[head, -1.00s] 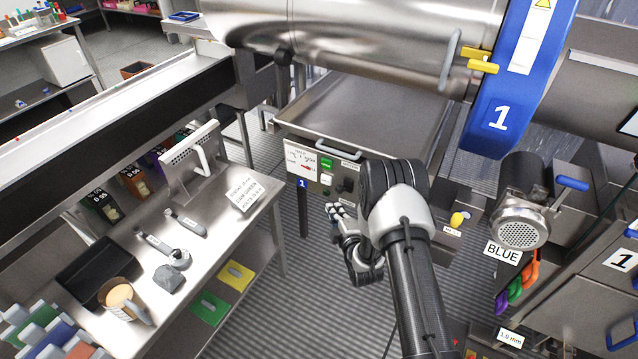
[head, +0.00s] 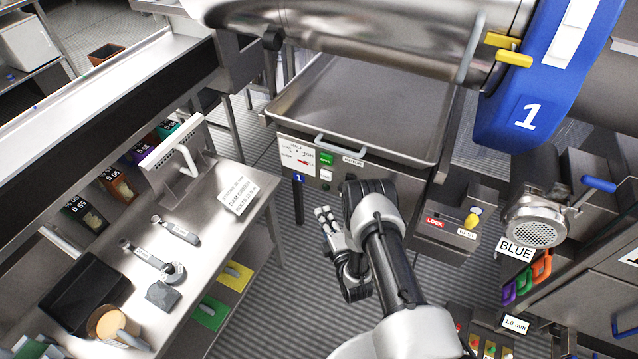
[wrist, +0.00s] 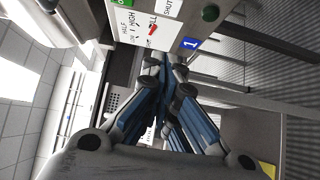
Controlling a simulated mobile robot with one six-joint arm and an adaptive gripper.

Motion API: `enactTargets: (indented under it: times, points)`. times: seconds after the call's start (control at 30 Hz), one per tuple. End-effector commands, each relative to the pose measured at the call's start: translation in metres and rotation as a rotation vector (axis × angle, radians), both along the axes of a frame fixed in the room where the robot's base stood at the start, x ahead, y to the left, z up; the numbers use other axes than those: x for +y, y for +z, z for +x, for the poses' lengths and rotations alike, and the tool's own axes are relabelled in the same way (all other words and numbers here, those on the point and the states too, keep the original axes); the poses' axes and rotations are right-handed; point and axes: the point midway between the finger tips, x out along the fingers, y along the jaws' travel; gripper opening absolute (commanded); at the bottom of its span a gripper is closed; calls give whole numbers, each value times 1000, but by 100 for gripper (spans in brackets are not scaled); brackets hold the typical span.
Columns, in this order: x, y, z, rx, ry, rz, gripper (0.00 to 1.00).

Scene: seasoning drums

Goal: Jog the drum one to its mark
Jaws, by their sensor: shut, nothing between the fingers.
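Drum one is a large steel cylinder (head: 400,35) across the top of the head view, with a blue ring (head: 535,85) marked 1. Two yellow pointers (head: 508,50) stand close together by the ring's left edge, one slightly above the other. A control panel (head: 312,158) with a green button (head: 327,159), a white button (head: 326,174) and a blue 1 tag sits on the front below the tray. My gripper (head: 323,213) is shut and empty, in front of and below the panel. In the wrist view its fingertips (wrist: 163,65) meet near the panel's lower edge; the green button (wrist: 210,13) shows there too.
A steel bench (head: 215,235) at left holds a scoop, tools and a sign. A steel tray (head: 365,105) lies under the drum. A red LOCK box (head: 437,222) with a yellow knob is right of my arm. Ribbed floor is clear between.

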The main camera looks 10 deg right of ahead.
Motion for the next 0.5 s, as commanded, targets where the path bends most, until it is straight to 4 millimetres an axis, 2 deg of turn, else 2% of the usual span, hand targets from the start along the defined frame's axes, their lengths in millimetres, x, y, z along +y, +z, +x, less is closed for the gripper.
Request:
enactTargets:
  times: [0.17,0.5]
  points:
    - [5,0,26,-6,1,-1,0]
    - [16,-1,97,-6,1,1,0]
